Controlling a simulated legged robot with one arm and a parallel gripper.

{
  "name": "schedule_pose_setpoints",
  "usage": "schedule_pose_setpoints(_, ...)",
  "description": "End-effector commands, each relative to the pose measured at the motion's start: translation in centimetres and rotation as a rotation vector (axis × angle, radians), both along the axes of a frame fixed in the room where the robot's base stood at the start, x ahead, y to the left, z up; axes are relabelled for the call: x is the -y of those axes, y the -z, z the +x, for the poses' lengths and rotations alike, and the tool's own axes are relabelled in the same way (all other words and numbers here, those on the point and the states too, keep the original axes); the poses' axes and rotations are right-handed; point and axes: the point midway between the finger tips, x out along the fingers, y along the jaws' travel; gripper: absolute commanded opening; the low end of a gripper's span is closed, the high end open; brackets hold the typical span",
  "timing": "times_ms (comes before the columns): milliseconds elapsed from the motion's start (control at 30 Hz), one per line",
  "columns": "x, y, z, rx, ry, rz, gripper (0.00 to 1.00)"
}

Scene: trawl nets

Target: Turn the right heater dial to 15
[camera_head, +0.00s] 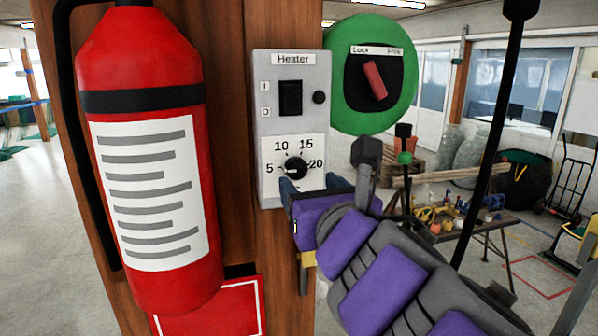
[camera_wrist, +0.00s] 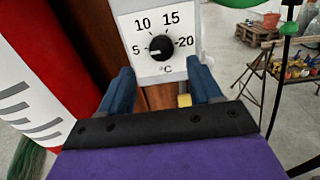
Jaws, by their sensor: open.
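The grey heater panel (camera_head: 262,140) is mounted on a wooden post and has one numbered dial in view. This black round dial (camera_head: 296,168) sits on a white scale marked 5, 10, 15 and 20. In the wrist view the dial (camera_wrist: 160,47) shows a pale mark on its left side, towards 5. My gripper (camera_head: 311,183) is open and empty, just below and in front of the dial. In the wrist view its two blue fingers (camera_wrist: 160,68) are spread to either side, below the dial and apart from it.
A red fire extinguisher (camera_head: 150,55) hangs left of the panel. Above the dial are a black rocker switch (camera_head: 290,98) and a small black knob (camera_head: 319,97). A green disc with a red Lock/Free handle (camera_head: 374,80) is at the upper right. A table with items (camera_head: 480,222) stands behind.

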Motion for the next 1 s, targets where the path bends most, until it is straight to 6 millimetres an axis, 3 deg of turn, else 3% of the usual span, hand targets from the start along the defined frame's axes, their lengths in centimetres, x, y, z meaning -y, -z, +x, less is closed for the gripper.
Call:
schedule_pose_setpoints(200, -0.9, -0.1, 3.2, 0.001, -0.001, 0.001, 0.64)
schedule_pose_setpoints(500, -1.7, 0.0, 5.9, 0.000, -0.001, 0.000, 0.64)
schedule_pose_setpoints(900, -1.8, -0.1, 6.3, 0.002, -0.001, 0.001, 0.64)
schedule_pose_setpoints(1000, -1.8, -0.1, 6.2, 0.002, -0.001, 0.001, 0.54)
